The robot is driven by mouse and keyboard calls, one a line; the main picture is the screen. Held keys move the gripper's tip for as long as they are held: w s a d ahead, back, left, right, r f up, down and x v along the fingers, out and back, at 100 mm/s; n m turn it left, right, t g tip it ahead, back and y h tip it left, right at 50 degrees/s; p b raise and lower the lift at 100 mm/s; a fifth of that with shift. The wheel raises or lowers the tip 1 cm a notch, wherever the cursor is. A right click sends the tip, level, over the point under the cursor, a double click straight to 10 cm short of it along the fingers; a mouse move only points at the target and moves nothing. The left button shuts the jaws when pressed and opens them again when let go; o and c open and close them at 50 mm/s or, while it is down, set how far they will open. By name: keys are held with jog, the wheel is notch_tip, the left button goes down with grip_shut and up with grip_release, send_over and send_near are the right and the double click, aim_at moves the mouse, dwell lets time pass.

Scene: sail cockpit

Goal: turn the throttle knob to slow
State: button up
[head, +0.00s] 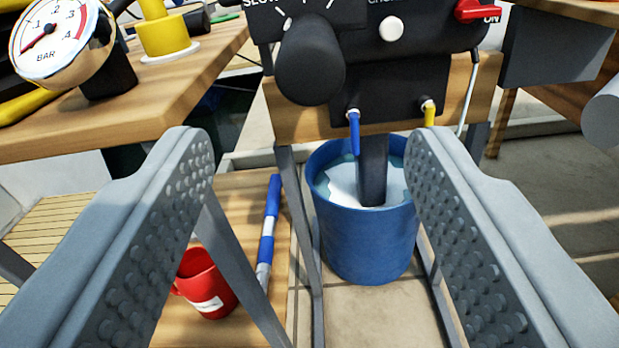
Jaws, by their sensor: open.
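The throttle knob (310,62) is a large dark grey knob on a black control panel (385,85) at the top of the head view. Part of the word "SLOW" and white scale marks show at its upper left. The top of the panel is cut off by the frame, and I cannot tell the knob's exact setting. My gripper (300,145) is open and empty, its two grey studded fingers spread wide. The fingertips appear below the knob in the picture, one to each side, and do not grip it.
The panel also carries a white knob (391,28) and a red switch (478,10) by "ON". A pressure gauge (58,38) sits on the wooden table (150,110) at left.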

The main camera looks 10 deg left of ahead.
jog(key=shift+s, duration=2.3)
jog(key=s+d+r+y, duration=0.1)
jog(key=s+d+r, duration=0.4)
jog(key=r, duration=0.4)
jog(key=s+d+r+n, duration=0.1)
jog(key=s+d+r, duration=0.3)
jog(key=s+r, duration=0.35)
jog(key=s+d+r+y, duration=0.1)
jog(key=s+d+r, duration=0.35)
jog(key=r, duration=0.45)
jog(key=s+d+r+h, duration=0.1)
jog(key=s+r, duration=0.1)
jog(key=s, duration=0.4)
jog(key=s+d+r+h, duration=0.1)
jog(key=s+d+r, duration=0.1)
jog(key=s, duration=0.5)
jog(key=shift+d+r+n+g, duration=0.3)
jog(key=shift+r, duration=0.15)
jog(key=shift+w, duration=0.1)
